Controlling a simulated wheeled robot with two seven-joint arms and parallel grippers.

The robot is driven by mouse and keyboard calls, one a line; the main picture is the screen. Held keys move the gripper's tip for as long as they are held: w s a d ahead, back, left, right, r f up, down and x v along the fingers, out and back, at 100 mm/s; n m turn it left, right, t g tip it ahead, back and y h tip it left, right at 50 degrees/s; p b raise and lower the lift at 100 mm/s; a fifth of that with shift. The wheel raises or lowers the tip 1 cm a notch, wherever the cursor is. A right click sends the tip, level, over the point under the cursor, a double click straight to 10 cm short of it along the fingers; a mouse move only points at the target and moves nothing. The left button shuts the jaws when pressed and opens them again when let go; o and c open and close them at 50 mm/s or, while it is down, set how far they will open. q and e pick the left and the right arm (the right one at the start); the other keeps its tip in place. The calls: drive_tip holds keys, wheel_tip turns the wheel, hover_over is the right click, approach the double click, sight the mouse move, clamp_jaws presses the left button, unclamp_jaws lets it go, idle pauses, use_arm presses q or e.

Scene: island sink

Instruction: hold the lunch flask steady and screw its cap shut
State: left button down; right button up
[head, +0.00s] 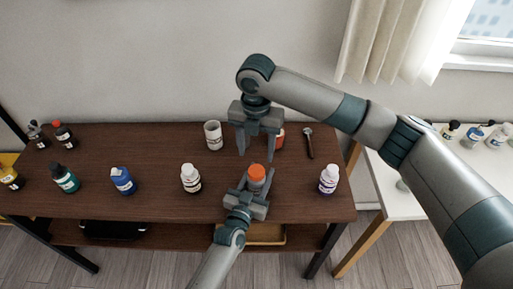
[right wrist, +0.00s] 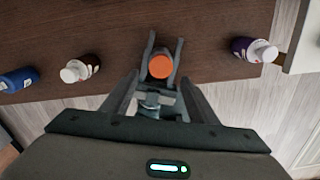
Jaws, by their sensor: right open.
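The lunch flask with its orange cap (head: 257,173) stands upright near the front of the brown table. The cap sits on top; how tightly it is seated I cannot tell. My left gripper (head: 255,186) comes in from the front, with its fingers closed on either side of the flask just below the cap. The flask's body is mostly hidden by them. The orange cap also shows in the right wrist view (right wrist: 160,66), between the left fingers. My right gripper (head: 256,157) points down above and slightly behind the cap, open and empty, not touching it.
A white-capped bottle (head: 191,178) stands left and a purple-labelled bottle (head: 328,179) right. A blue bottle (head: 123,181) is farther left. An orange-and-white item (head: 280,139) is partly hidden behind my right gripper.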

sight(256, 170)
drive_tip(key=n, duration=0.3)
drive_tip(key=shift+r, duration=0.15)
idle(0.4)
drive_tip(key=shift+f, duration=4)
